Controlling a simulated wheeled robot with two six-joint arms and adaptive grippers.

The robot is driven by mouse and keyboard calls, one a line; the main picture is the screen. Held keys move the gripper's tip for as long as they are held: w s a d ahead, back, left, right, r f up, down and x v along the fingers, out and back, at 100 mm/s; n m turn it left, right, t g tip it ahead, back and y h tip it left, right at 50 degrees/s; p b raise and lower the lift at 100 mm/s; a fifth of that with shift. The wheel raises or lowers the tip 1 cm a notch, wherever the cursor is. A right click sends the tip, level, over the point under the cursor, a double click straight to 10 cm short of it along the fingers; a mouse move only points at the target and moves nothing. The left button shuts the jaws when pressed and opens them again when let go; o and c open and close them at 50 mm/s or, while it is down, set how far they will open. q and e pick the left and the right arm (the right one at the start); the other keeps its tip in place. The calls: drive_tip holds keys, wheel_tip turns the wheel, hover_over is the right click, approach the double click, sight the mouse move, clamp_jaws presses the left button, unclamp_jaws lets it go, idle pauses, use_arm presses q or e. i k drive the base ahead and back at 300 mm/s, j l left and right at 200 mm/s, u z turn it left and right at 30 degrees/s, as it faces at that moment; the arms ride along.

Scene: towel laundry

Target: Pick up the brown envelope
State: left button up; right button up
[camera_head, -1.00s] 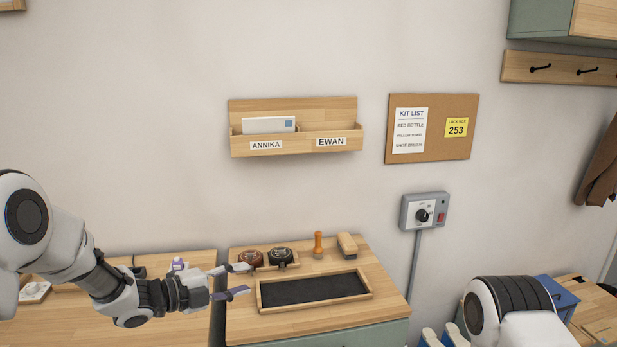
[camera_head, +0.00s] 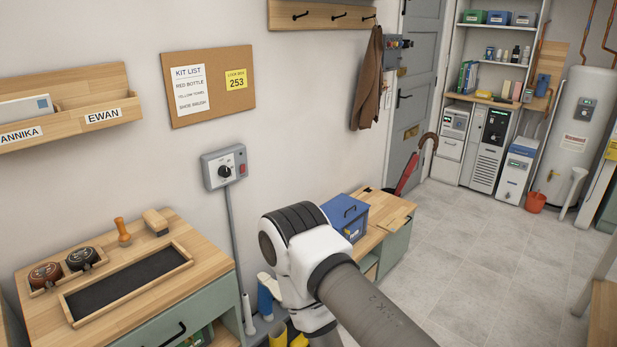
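No brown envelope is visible in the head view. A white envelope (camera_head: 25,110) with a blue stamp stands in the left part of the wooden letter holder (camera_head: 112,106), above the ANNIKA label. The part over the EWAN label looks empty. My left gripper is out of view. My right arm is at the lower middle, but its gripper does not show.
A blue box (camera_head: 345,216) sits on a low cabinet beyond my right arm. The tiled floor (camera_head: 470,260) at right is clear.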

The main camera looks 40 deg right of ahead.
sight(392, 222)
drive_tip(key=z, duration=1.7)
drive_tip(key=i+l, duration=0.1)
drive_tip(key=i, duration=1.4)
drive_tip(key=i+l, duration=0.15)
drive_tip(key=i, duration=0.6)
drive_tip(key=i+u, duration=0.1)
drive_tip(key=i, duration=0.65)
drive_tip(key=u, duration=3.3)
drive_tip(key=k+l+z, duration=0.45)
drive_tip(key=l+z, duration=0.2)
